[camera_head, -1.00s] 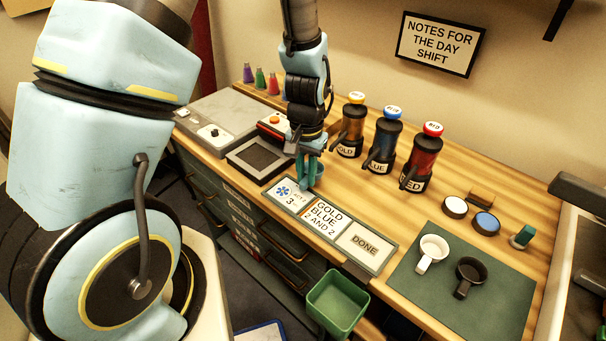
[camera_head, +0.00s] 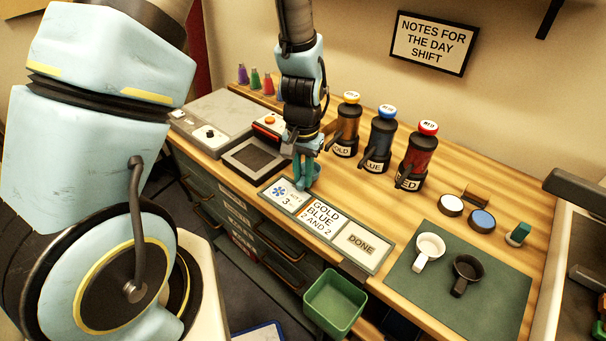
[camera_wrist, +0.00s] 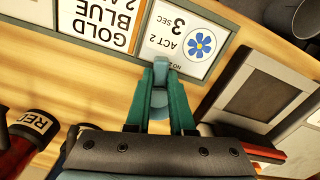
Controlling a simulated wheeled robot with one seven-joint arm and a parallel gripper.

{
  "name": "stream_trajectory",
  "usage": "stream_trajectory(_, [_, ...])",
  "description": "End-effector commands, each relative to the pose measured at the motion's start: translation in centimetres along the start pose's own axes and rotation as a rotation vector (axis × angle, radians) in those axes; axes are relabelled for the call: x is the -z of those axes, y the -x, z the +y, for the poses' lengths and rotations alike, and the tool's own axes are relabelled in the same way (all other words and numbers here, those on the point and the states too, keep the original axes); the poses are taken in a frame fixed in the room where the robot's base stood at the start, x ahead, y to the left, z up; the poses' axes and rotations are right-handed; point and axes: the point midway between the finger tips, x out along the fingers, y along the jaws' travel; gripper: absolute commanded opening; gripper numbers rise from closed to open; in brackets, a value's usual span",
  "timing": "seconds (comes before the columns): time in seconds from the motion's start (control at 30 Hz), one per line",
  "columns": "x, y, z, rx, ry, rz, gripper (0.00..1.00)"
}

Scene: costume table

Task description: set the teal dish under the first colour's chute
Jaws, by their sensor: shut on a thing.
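My gripper (camera_head: 306,178) points down over the worktop just behind the card strip, in front and to the left of the gold dispenser. Its teal fingers (camera_wrist: 165,105) are shut on the teal dish (camera_wrist: 160,92), of which only a narrow part shows between them. In the head view the dish (camera_head: 316,171) is mostly hidden by the fingers. The gold dispenser (camera_head: 346,130) stands at the left of the row, then the blue (camera_head: 380,135) and the red (camera_head: 420,155). The order card (camera_head: 322,218) reads GOLD, BLUE, 2 AND 2.
A DONE plate (camera_head: 361,245) ends the card strip. A dark square pad (camera_head: 255,157) and a grey unit (camera_head: 215,120) lie left. A green mat (camera_head: 490,300) with a white cup (camera_head: 429,247) and a black cup (camera_head: 467,270) lies right. Bare wood lies before the dispensers.

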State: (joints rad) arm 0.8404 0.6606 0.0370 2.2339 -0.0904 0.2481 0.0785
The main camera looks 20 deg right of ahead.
Motion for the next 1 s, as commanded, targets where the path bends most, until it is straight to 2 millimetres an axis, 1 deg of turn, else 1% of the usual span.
stream_trajectory(0.33, [0.1, 0.0, 0.0, 0.000, 0.000, 0.000, 0.00])
stream_trajectory(0.47, [0.4, 0.0, 0.1, 0.000, -0.001, 0.000, 0.00])
stream_trajectory(0.67, [1.8, -0.1, 0.5, 0.000, -0.002, 0.000, 0.00])
stream_trajectory(1.0, [4.8, -0.2, 1.3, 0.000, -0.001, 0.000, 0.00])
